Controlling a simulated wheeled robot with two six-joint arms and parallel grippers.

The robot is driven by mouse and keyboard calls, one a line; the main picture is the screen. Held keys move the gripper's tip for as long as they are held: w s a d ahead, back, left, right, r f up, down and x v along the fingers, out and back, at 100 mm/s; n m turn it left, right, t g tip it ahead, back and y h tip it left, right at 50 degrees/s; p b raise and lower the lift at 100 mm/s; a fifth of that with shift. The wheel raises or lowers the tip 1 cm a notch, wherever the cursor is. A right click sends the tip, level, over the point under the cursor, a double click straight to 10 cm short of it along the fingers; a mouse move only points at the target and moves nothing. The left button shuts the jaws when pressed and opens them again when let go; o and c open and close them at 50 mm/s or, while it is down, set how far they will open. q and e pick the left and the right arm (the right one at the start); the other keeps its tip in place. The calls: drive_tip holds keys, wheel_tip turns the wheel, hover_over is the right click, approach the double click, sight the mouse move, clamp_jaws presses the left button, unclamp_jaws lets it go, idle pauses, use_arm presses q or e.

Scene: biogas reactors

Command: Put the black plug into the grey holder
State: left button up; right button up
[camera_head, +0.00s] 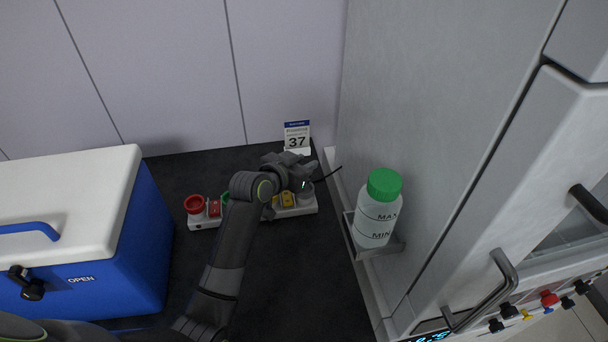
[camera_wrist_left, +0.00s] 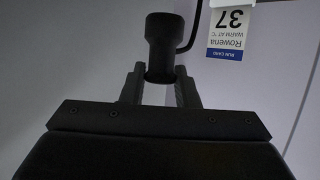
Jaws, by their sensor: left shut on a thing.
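My left gripper (camera_head: 303,176) hangs over the right end of a white strip (camera_head: 203,224) on the dark bench. In the left wrist view the gripper (camera_wrist_left: 160,88) is shut on the black plug (camera_wrist_left: 162,40), a dark, flared piece standing out between the two fingers. A thin black cable (camera_head: 329,174) runs off to the right of the gripper. The grey holder (camera_head: 306,194) at the strip's right end is mostly hidden under the gripper. I cannot tell whether the plug touches it. My right gripper is not in view.
The strip also bears red (camera_head: 195,204), green (camera_head: 225,198) and yellow (camera_head: 287,200) holders. A card reading 37 (camera_head: 297,136) stands behind it. A green-capped bottle (camera_head: 376,215) sits in a bracket at the right. A blue cooler (camera_head: 130,250) fills the left.

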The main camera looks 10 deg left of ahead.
use_arm(q)
wheel_tip(320, 180, down, 4)
drive_tip(key=shift+r, duration=0.1)
drive_tip(key=shift+f, duration=0.35)
drive_tip(key=o, duration=1)
drive_tip(key=shift+r+p, duration=0.35)
drive_tip(key=shift+r, duration=0.1)
drive_tip(key=b+v, duration=0.1)
drive_tip(key=v, duration=1.1)
drive_tip(key=shift+f+b, duration=0.2)
drive_tip(key=shift+b, duration=0.1)
